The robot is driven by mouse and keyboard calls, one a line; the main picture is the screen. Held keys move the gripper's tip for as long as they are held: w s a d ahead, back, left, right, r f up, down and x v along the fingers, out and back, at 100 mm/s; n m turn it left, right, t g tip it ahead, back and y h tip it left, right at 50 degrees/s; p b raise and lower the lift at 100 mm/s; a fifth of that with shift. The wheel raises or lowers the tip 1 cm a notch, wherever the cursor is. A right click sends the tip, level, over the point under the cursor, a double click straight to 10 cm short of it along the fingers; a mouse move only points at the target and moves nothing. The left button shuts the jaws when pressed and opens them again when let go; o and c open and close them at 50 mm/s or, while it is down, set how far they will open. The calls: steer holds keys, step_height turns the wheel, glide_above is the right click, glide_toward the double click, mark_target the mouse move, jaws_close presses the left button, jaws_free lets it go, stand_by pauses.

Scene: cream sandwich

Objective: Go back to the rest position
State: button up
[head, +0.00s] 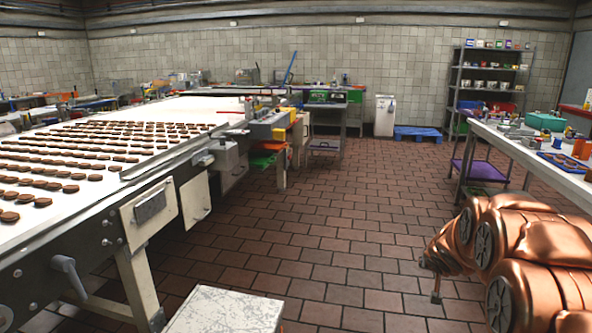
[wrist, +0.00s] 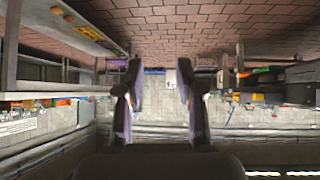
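My gripper (wrist: 160,75) is open in the wrist view, its two dark fingers well apart with nothing between them. The wrist view is upside down, with the brick floor at the top. In the head view my copper-coloured arm is folded at the lower right. The dark tips of my gripper (head: 432,280) show at its left end, above the floor and clear of any object.
A conveyor (head: 60,240) with rows of brown biscuits runs along the left. A worktable (head: 540,160) with trays and small items stands at the right, before a metal shelf (head: 487,72). A speckled white surface (head: 228,311) is at the bottom. The tiled floor (head: 330,230) between is clear.

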steer(key=s+a+r+g+p, duration=0.2)
steer(key=s+r+p, duration=0.25)
steer(key=s, duration=0.45)
steer(key=s+a+r+g+p, duration=0.25)
steer(key=s+r, duration=0.35)
steer(key=s, duration=0.3)
steer(key=s+a+r+n+g+y+p, duration=0.1)
steer(key=s+a, duration=0.4)
steer(key=s, duration=0.5)
steer(key=s+a+r+n+g+y+p, duration=0.1)
steer(key=s+a+r+g+p, duration=0.2)
steer(key=s, duration=0.7)
steer(key=s+a+r+n+g+y+p, duration=0.1)
steer(key=s+a+r+p, duration=0.3)
steer(key=s, duration=0.6)
steer(key=a+g+p, duration=0.1)
steer(key=a, duration=0.1)
steer(key=shift+s+a+r+p, duration=0.2)
steer(key=shift+a+r+p, duration=0.1)
steer(key=shift+a+r, duration=0.1)
